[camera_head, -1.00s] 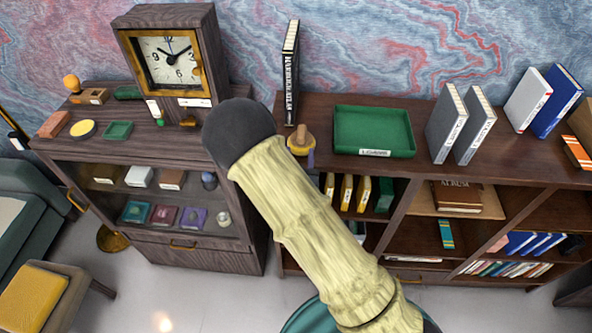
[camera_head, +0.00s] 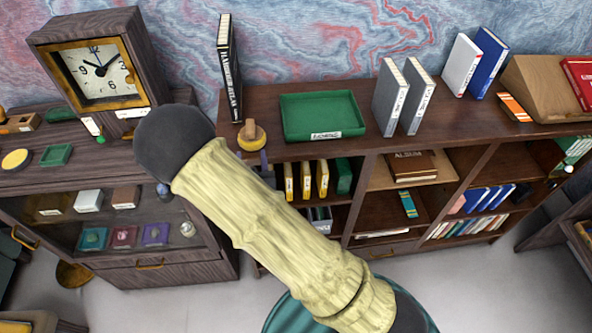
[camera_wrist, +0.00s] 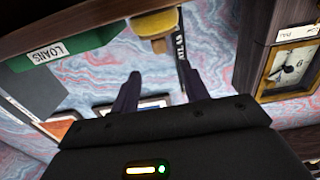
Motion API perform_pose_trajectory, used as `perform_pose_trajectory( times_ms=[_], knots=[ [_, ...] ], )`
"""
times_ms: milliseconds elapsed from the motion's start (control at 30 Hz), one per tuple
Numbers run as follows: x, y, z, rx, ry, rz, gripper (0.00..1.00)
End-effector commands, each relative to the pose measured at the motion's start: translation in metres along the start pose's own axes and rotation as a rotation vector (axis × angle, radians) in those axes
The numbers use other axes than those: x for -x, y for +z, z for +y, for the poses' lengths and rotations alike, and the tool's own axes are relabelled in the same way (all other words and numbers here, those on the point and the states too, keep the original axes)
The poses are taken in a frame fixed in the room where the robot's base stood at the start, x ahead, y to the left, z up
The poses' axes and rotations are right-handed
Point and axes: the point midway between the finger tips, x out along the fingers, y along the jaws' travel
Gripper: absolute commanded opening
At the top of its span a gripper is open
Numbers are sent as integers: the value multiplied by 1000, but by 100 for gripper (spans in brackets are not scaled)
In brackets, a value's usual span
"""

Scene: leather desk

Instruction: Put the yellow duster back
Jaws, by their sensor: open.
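A small yellow thing with a brown knob (camera_head: 252,135), which looks like the yellow duster, sits near the front left edge of the long shelf top, in front of the black atlas. The yellow thing also shows at the top of the wrist view (camera_wrist: 155,22), beyond my fingers. My gripper (camera_wrist: 160,75) is open, with two dark purple fingers apart and nothing between them. In the head view only a purple finger bit shows just below the yellow thing. My arm hides the rest of the gripper. I cannot tell the exact gap.
A green tray (camera_head: 322,112) marked LOANS lies right of the yellow thing. The atlas (camera_head: 230,75) stands upright behind it. A clock (camera_head: 95,70) stands on the left cabinet, near a round yellow-topped item (camera_head: 16,159). Grey books (camera_head: 390,97) stand right of the tray.

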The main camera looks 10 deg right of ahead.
Motion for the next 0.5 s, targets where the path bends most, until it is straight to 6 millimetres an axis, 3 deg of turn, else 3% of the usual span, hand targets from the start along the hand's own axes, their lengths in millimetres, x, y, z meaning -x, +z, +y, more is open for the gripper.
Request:
perform_pose_trajectory(
  times_ms=[167,333,500],
  knots=[
    [-8,2,12,-28,30,-81,45],
    [-18,10,39,-91,75,-295,45],
    [-14,12,63,-142,81,-530,45]
  ],
)
